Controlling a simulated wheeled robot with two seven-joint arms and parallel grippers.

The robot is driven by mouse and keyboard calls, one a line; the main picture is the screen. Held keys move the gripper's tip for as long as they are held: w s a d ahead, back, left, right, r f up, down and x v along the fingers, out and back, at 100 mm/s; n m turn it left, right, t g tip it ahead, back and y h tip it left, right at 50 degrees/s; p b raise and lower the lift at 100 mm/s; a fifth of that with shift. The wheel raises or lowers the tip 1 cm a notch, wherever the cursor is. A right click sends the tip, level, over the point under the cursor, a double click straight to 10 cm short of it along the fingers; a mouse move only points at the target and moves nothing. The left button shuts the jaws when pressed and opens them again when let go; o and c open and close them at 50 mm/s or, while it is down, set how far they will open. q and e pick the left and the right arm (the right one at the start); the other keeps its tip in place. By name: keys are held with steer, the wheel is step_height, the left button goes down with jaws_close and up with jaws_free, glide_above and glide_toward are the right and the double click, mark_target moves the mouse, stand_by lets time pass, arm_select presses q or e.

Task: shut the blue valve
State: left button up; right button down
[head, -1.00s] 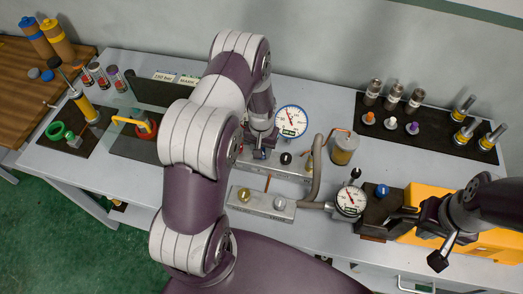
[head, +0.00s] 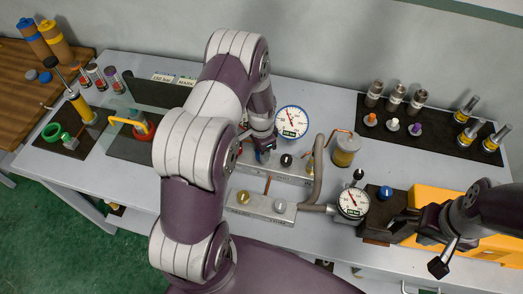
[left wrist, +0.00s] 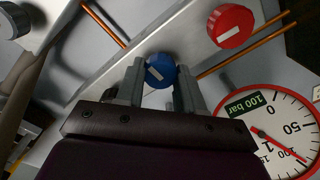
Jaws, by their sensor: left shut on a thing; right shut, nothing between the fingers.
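The blue valve (left wrist: 160,70) is a round knob with a white mark on top. In the left wrist view it sits between the two fingers of my left gripper (left wrist: 160,88), which is shut on it. In the head view my left gripper (head: 263,152) reaches down at the back manifold block (head: 292,174), where the arm and fingers mostly hide the knob. My right gripper (head: 402,222) is shut and empty, low at the right by the yellow box, apart from the valve.
A red knob (left wrist: 230,25) and a dial gauge (left wrist: 285,130) stand close to my left gripper. A black knob (head: 286,159) shares its block. The front block carries a gold knob (head: 243,198) and a grey knob (head: 279,206). A hose (head: 317,175) runs to the right.

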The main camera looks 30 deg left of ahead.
arm_select(q)
steer(key=shift+w+r+m, duration=0.1)
steer(key=shift+w+m, duration=0.05)
steer(key=shift+m, duration=0.25)
steer(key=o, duration=0.8)
steer(key=shift+o, duration=1.2)
steer(key=shift+r, duration=0.25)
step_height(320, 180, up, 12)
steer(key=b, duration=0.3)
